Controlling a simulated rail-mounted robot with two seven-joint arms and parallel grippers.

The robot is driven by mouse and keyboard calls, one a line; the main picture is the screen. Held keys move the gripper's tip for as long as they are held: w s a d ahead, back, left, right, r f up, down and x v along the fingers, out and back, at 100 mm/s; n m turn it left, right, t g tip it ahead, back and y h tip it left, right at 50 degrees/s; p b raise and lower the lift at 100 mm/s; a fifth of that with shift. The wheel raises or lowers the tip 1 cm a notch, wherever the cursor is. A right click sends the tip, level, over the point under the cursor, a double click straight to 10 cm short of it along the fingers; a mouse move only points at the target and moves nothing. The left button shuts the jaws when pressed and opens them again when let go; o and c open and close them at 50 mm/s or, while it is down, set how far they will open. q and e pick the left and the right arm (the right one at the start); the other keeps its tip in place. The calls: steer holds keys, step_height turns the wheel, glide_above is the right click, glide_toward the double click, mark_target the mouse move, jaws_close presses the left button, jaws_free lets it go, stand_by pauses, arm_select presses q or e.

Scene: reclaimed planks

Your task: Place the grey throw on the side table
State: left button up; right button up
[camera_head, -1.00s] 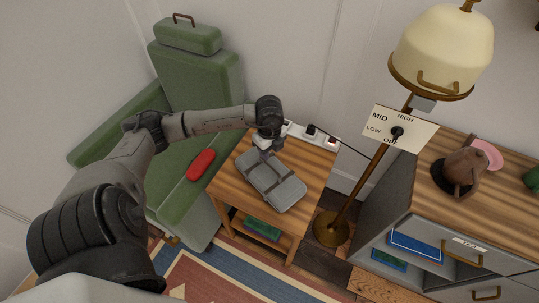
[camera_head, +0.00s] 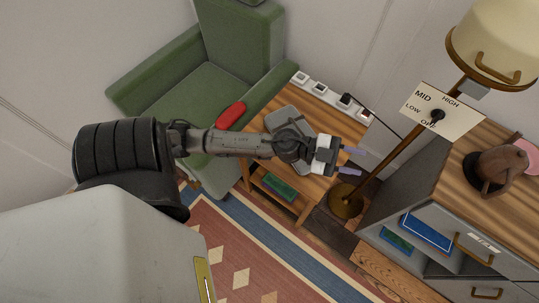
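The grey throw (camera_head: 283,118) is a folded bundle lying on the wooden top of the side table (camera_head: 338,124). My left arm crosses in front of it and hides its lower part. My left gripper (camera_head: 353,161) is to the right of the throw, beyond the table's right side in the picture. Its two pale fingers are apart with nothing between them. My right gripper is not in view.
A red object (camera_head: 231,114) lies on the green armchair (camera_head: 180,92) left of the table. A power strip (camera_head: 330,95) runs along the table's back edge. The floor lamp (camera_head: 346,202) and grey cabinet (camera_head: 398,185) stand to the right.

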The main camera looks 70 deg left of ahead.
arm_select(q)
steer(key=s+a+f+n+g+y, duration=0.1)
steer(key=s+a+f+n+y, duration=0.2)
steer(key=f+n+y, duration=0.35)
steer(key=s+a+f+n+g+y, duration=0.2)
steer(key=s+a+f+n+y, duration=0.15)
steer(key=n+y, duration=0.45)
steer(key=s+d+f+m+g+h, duration=0.1)
steer(key=s+d+f+g, duration=0.2)
steer(key=s, duration=0.4)
steer(key=s+d+f+m+g+h, duration=0.1)
steer(key=s+d+f+m+g, duration=0.1)
steer(key=s+d+f+g, duration=0.2)
steer(key=s+f+g, duration=0.1)
steer(key=s+g, duration=0.1)
steer(key=s, duration=0.1)
steer(key=shift+s, duration=0.2)
steer(key=shift+d, duration=0.1)
